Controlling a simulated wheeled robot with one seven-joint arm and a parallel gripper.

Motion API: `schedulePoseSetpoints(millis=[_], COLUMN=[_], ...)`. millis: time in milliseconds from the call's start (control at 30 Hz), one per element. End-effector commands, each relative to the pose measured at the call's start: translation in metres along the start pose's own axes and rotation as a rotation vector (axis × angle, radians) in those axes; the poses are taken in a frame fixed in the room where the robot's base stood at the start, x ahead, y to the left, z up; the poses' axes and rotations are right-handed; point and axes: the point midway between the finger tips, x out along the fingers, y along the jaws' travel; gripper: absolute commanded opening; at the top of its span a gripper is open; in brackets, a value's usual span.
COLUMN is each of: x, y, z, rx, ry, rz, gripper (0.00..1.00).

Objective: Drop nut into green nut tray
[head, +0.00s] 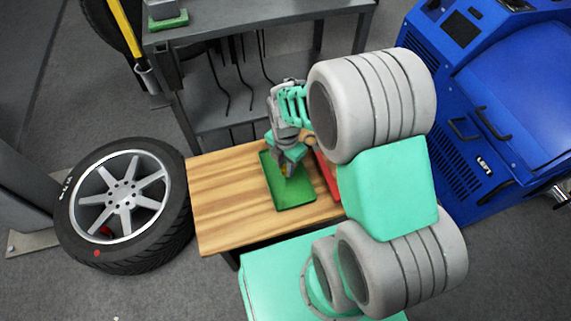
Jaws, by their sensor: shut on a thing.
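The green nut tray (296,194) lies on the wooden table top, near its right part. My gripper (287,170) points down over the back half of the tray, with its fingertips close above or inside it. A small yellowish spot shows between the fingers. The gripper appears shut on the nut, but the nut itself is mostly hidden by the fingers. Whether the fingertips touch the tray floor cannot be told.
A red tray (328,174) lies just right of the green one, partly behind my arm. The wooden table (228,198) is bare on its left. A wheel (122,200) leans at the left. A grey bench (255,28) stands behind, and a blue machine (510,90) at the right.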

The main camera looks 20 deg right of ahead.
Motion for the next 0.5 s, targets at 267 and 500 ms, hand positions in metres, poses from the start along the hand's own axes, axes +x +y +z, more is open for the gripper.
schedulePoseSetpoints(millis=[267,500], x=[-0.0005,-0.0004], y=[0.0,-0.0001], z=[0.0,0.0], rx=[0.0,0.0], ry=[0.0,0.0], rz=[0.0,0.0], gripper=[0.43,0.52])
